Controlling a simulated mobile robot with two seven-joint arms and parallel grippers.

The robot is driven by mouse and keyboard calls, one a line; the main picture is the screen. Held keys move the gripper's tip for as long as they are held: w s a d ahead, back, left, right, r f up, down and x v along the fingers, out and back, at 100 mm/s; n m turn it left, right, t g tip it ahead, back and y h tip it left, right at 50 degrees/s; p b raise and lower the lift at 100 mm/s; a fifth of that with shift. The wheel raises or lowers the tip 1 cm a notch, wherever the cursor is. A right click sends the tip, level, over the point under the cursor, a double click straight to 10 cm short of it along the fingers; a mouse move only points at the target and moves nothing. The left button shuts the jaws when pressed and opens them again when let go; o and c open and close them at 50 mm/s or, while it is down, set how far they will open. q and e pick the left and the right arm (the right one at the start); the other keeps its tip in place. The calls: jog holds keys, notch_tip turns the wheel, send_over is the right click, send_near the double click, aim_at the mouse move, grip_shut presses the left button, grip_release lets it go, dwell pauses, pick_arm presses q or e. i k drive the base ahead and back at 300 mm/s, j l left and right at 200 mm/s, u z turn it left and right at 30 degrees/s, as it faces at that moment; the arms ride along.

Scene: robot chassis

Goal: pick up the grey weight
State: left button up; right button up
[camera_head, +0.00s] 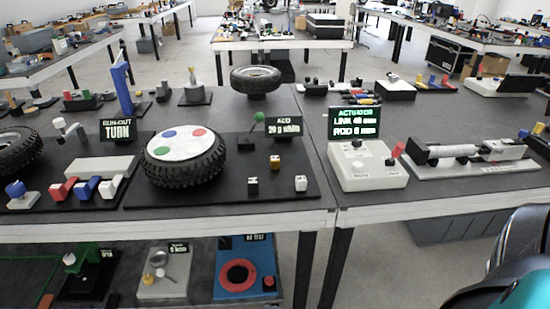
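Three small block-like weights sit on the black board beside a tyre (185,176) with a white disc top. One is orange-yellow (275,162), one is dark with a pale mark (253,187), and one is whitish to pale grey (300,184). I cannot tell for certain which of them is the grey weight. The weights stand apart from each other. A small screen (284,127) behind them reads "ADD 20 g white". Neither of my grippers shows; only dark and teal parts, apparently of my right arm, enter at the lower right.
Left of the tyre are red, blue and white blocks (87,188) and a "RUN-OUT TURN" screen (117,130). Right of the weights, across a table seam, stands a white control box (366,173) with a screen. A lower shelf (205,272) holds more devices.

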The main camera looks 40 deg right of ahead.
aim_at(300, 186)
jog(key=z, duration=1.35)
